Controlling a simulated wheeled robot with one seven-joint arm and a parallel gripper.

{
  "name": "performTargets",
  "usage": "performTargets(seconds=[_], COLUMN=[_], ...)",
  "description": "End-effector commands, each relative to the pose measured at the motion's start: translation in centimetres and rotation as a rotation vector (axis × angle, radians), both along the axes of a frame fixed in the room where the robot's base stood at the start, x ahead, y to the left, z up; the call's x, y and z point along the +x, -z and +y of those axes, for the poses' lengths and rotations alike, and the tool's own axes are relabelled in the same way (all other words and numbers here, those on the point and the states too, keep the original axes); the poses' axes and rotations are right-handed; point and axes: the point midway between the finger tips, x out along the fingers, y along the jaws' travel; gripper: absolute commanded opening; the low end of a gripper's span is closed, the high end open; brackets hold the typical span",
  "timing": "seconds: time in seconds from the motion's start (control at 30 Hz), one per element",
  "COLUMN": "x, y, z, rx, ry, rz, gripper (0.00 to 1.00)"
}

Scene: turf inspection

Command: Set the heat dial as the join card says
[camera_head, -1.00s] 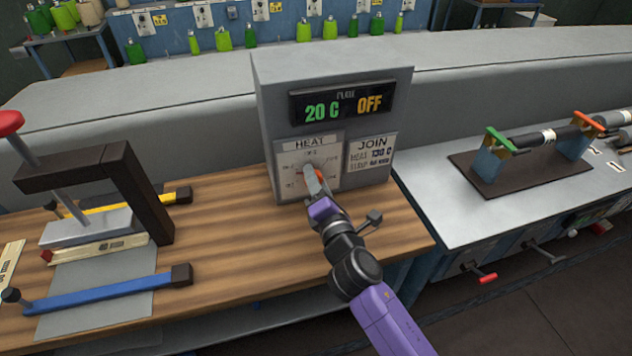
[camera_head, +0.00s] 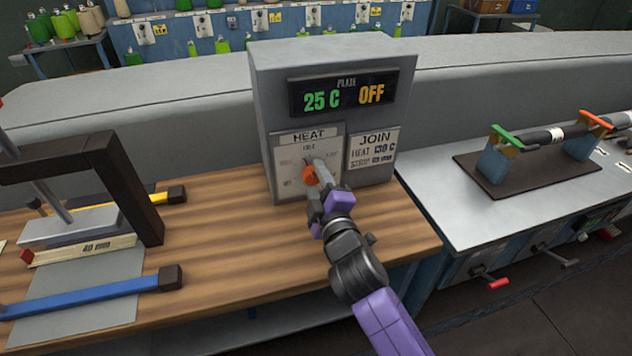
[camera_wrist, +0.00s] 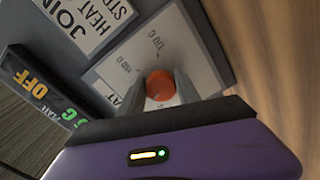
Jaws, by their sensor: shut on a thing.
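The grey heater box stands on the wooden bench. Its heat dial, with an orange knob (camera_head: 311,175), sits on a white HEAT plate (camera_head: 290,152); the knob also shows in the wrist view (camera_wrist: 160,86). My gripper (camera_head: 314,178) is shut on the knob, a finger on each side. The join card (camera_head: 373,148) is right of the dial; its heat line looks like 130 C, though small and blurred. The display (camera_head: 343,95) reads 25 C in green and OFF in amber.
A dark clamp frame (camera_head: 130,180) and a blue bar (camera_head: 90,292) are at the left of the bench. A metal table (camera_head: 440,190) at right carries a roller on a dark mat. Bare wood lies between the clamp and the box.

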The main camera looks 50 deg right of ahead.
Motion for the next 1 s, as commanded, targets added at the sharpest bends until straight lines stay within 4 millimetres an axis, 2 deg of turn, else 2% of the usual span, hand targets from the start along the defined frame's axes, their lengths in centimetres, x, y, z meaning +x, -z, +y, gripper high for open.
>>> performTargets(seconds=[0.03,0.43,1.0], x=[0.32,0.35,0.38], y=[-0.24,-0.48,-0.81], z=[0.52,0.60,0.63], rx=[0.031,0.233,0.291], ry=[-0.013,-0.015,-0.016], rz=[-0.035,-0.174,-0.216], gripper=[0.00,0.00,0.00])
